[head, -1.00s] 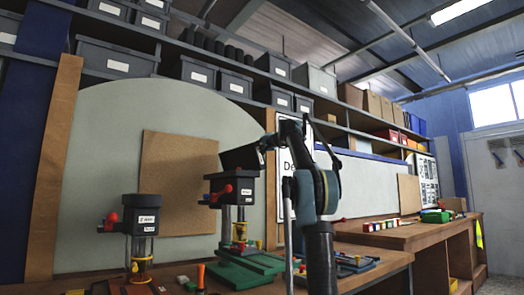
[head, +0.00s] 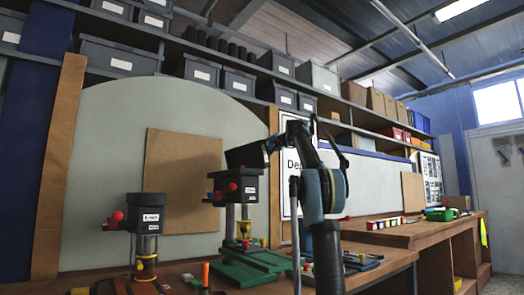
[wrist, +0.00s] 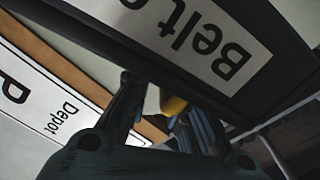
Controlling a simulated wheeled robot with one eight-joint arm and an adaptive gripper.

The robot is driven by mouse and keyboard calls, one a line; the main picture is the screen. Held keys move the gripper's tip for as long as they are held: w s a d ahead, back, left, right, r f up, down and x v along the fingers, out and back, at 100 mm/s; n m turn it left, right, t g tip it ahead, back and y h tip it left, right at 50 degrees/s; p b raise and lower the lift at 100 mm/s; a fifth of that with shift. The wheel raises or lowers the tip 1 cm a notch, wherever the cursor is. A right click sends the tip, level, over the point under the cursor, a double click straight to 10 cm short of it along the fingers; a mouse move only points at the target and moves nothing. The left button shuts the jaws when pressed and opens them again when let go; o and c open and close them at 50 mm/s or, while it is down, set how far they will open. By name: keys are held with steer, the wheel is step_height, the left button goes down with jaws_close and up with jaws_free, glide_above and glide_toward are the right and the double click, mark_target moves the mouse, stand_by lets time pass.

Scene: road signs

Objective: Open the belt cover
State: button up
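The right-hand drill machine (head: 236,188) has a dark head with a red knob on a green base. A dark panel (head: 245,156), apparently its belt cover, stands tilted up above the head. In the wrist view the cover (wrist: 215,50) fills the top, with part of a "Belt" label showing upside down. My gripper (wrist: 158,100) is close to the cover's edge, its two dark fingers apart. A small yellow piece shows between or behind them. Whether a finger touches the cover cannot be told. In the head view my gripper is small and dark, beside the panel's right edge.
A second drill machine (head: 145,230) stands at left. A white depot sign (head: 291,170) hangs behind my arm. The workbench (head: 405,238) runs right with small coloured parts. Shelves of grey bins (head: 118,58) line the wall above.

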steer(key=shift+r, duration=0.15)
steer(key=v, duration=1.2)
stand_by(0.7)
steer(key=s+a+f+n+g+h, duration=0.1)
steer(key=s+a+f+n+g, duration=0.15)
steer(key=s+f, duration=0.75)
steer(key=s+a+f+n+g, duration=0.1)
steer(key=s+a+f+g, duration=0.3)
steer(key=f, duration=1)
steer(key=s+a+f+n+g+h, duration=0.1)
steer(key=s+a+f, duration=0.1)
steer(key=s+f, duration=0.85)
steer(key=s+d+f+g+h, duration=0.1)
steer(key=s+d+f+h, duration=0.1)
steer(key=s+f, duration=0.7)
steer(key=s+d+f+g+h, duration=0.2)
steer(key=s+d+f, duration=0.3)
steer(key=f, duration=1.5)
steer(key=s+d+f+g+h, duration=0.2)
steer(key=s+d+f+h, duration=0.1)
steer(key=s+f, duration=1.1)
steer(key=shift+d+f+h, duration=0.3)
steer(key=shift+d+f, duration=0.15)
steer(key=shift+f, duration=0.2)
steer(key=shift+n+g, duration=0.25)
